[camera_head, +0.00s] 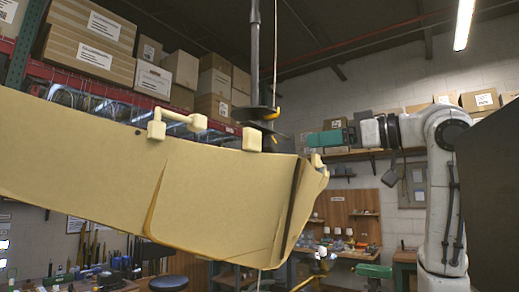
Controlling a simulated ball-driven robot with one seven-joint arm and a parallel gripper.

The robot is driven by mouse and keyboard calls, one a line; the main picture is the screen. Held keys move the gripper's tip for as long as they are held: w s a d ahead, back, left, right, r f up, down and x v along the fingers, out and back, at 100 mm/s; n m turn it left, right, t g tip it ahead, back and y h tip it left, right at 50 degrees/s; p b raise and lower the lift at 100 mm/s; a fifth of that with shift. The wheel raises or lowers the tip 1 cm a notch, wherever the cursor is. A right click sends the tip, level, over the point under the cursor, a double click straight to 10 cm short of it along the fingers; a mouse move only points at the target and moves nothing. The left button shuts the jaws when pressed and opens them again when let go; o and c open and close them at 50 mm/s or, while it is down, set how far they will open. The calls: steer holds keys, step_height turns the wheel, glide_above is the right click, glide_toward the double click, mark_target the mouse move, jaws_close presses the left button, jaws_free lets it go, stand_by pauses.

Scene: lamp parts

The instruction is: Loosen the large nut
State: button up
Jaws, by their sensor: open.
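I cannot make out a large nut in the head view; if it is here, it is hidden or too small to tell. A large cream-coloured body (215,195) reaches in from the left edge, very close to the camera. It carries a small raised bar (182,118) and a pale block (252,139) on its top edge. Its right end narrows to an uneven tip (318,178) past a dark seam. I cannot tell whether this body is a lamp part or part of me. No jaws that I can identify as my gripper show.
A dark upright pole (254,60) with discs stands behind the cream body. A white jointed arm (445,190) stands at the right beside a near dark panel (492,200). Boxed shelves (100,60) line the left. A workbench (345,252) stands at the back.

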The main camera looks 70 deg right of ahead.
mark_target(276, 145)
steer(key=w+p, duration=0.1)
steer(key=w, duration=0.2)
steer(key=w+d+p, duration=0.1)
steer(key=w, duration=0.3)
steer(key=w+d+p, duration=0.1)
steer(key=w, duration=0.3)
steer(key=shift+w+r, duration=0.15)
steer(key=shift+c, duration=0.2)
steer(key=shift+a, duration=0.1)
steer(key=c, duration=1)
steer(key=shift+m, duration=1.5)
steer(key=o, duration=1)
steer(key=shift+o, duration=0.2)
